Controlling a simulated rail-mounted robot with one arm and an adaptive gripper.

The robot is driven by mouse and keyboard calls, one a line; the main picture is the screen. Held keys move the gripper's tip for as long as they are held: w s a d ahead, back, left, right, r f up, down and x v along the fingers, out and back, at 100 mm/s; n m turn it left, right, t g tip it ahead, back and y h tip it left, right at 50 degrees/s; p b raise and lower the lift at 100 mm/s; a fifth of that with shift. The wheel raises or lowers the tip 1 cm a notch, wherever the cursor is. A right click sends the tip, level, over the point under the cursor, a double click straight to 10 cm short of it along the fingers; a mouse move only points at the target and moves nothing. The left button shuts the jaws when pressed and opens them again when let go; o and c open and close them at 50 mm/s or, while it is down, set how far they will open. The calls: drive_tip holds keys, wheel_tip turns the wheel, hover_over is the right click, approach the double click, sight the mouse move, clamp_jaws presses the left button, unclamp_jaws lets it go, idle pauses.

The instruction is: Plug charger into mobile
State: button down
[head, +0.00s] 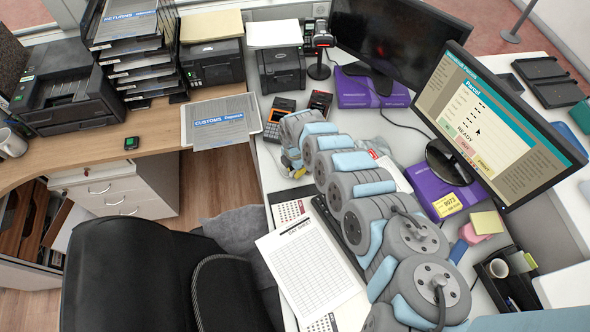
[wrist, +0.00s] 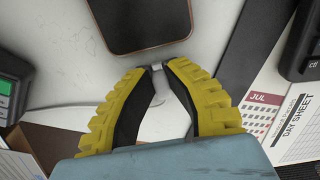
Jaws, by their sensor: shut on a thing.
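In the wrist view, a mobile (wrist: 140,20) lies at the top, dark-faced with a brownish rim, cut off by the frame edge. My gripper (wrist: 157,69) has yellow ribbed fingers with black inner pads. Its tips are closed on a small pale charger plug (wrist: 157,67), just below the mobile's lower edge. A pale strip that looks like its cable (wrist: 161,92) runs back between the fingers. I cannot tell whether the plug touches the mobile or enters a port. In the head view, my arm hides the mobile and the charger.
A day sheet (head: 308,268) and a July calendar (head: 290,211) lie on the white counter beside my arm; the day sheet also shows in the wrist view (wrist: 300,125). Card terminals (head: 279,112) stand behind. Monitors (head: 497,125) and purple boxes (head: 445,190) are to the right.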

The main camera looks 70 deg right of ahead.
drive_tip(key=shift+s+d+b, duration=0.4)
drive_tip(key=shift+d+b, duration=0.05)
drive_tip(key=shift+d, duration=0.3)
idle(1.2)
drive_tip(key=c, duration=1)
unclamp_jaws()
drive_tip(key=shift+c, duration=0.2)
drive_tip(key=shift+r, duration=0.1)
drive_tip(key=shift+w+r, duration=0.1)
drive_tip(key=shift+r, duration=1.3)
wheel_tip(320, 180, up, 9)
